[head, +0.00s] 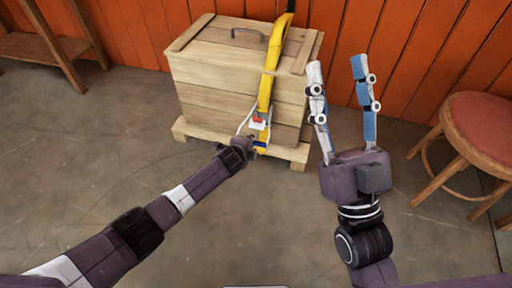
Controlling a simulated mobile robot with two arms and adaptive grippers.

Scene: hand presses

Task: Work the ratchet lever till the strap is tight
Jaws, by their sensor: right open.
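A yellow strap (268,78) runs over the top and down the front of a wooden crate (210,100). The ratchet (258,123), with a small red part, sits low on the crate's front on the strap. My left gripper (252,128) is at the ratchet, its fingers reaching up around it. I cannot tell whether they touch the lever or are closed on it; the wrist hides the lower part. My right gripper (337,85) is open and empty, fingers pointing up, to the right of the crate and apart from it.
The crate stands on a wooden pallet (298,156) against an orange plank wall (395,45). A stool (480,135) with a red seat stands at the right. A wooden bench (40,47) is at the upper left. The floor in front is clear.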

